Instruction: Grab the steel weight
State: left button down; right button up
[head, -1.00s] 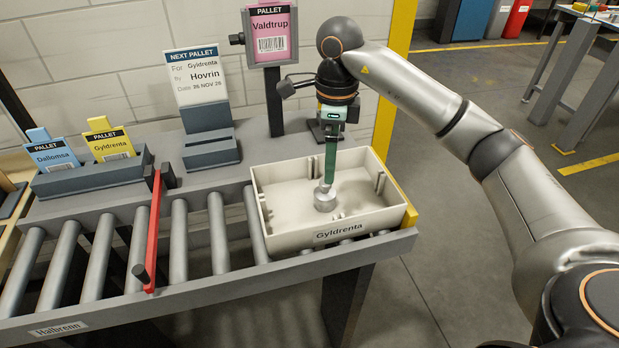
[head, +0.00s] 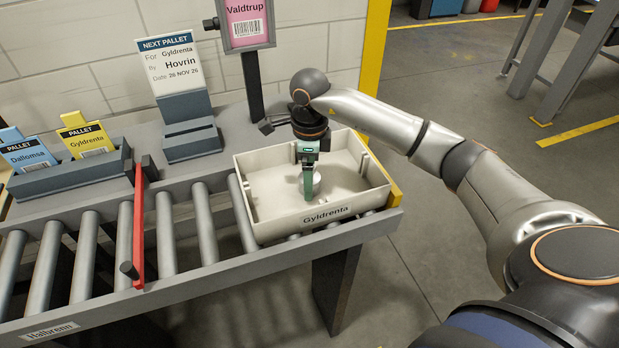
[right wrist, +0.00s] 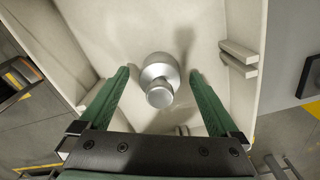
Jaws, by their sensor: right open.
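The steel weight (head: 316,181) stands in the cream bin labelled Gyldrenta (head: 276,229), partly hidden behind my right gripper in the head view. In the right wrist view the weight (right wrist: 160,77) is a shiny round body with a knob, on the bin floor. My right gripper (head: 307,195) points down inside the bin. In the right wrist view its two green fingers (right wrist: 158,78) are spread, one on each side of the weight, with gaps between them and it. My left gripper is not in view.
The bin sits at the right end of a roller conveyor (head: 165,235), with a red bar (head: 138,225) across the rollers. Card holders (head: 70,175) and a Valdtrup sign (head: 246,22) stand behind.

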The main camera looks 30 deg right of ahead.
jog(key=shift+f, duration=0.5)
grip_shut()
dwell(0.4)
jog(key=shift+r, duration=0.1)
